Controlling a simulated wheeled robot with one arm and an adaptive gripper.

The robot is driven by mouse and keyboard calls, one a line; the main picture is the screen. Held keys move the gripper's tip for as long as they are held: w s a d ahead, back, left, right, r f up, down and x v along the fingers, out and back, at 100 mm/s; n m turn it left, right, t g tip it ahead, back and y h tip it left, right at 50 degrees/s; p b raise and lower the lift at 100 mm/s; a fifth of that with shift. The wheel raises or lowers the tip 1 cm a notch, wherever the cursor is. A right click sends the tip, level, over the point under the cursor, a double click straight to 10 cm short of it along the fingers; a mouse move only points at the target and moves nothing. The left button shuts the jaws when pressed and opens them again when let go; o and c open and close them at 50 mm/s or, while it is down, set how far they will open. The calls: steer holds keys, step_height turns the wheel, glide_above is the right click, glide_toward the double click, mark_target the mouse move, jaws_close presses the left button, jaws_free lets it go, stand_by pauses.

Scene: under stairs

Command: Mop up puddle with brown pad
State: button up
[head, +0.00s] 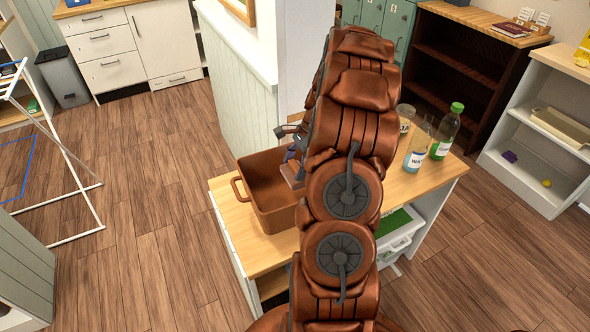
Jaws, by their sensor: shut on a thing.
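My arm crosses the middle of the view and hides much of the wooden-topped unit. My gripper (291,158) shows only in part at the arm's left edge, over the right side of a brown tub (252,207). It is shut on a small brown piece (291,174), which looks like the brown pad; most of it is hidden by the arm. I cannot tell whether the pad touches anything. No puddle shows; the arm covers part of the worktop (227,191).
A clear bottle (418,146) and a green-capped bottle (446,133) stand on the worktop's right, beside a glass container (405,114). A wall end (240,90) rises behind the tub. A drying rack (60,150) stands left. The floor between is clear.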

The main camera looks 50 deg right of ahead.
step_height(320, 180, up, 11)
steer(key=p, duration=0.3)
stand_by(0.5)
stand_by(0.8)
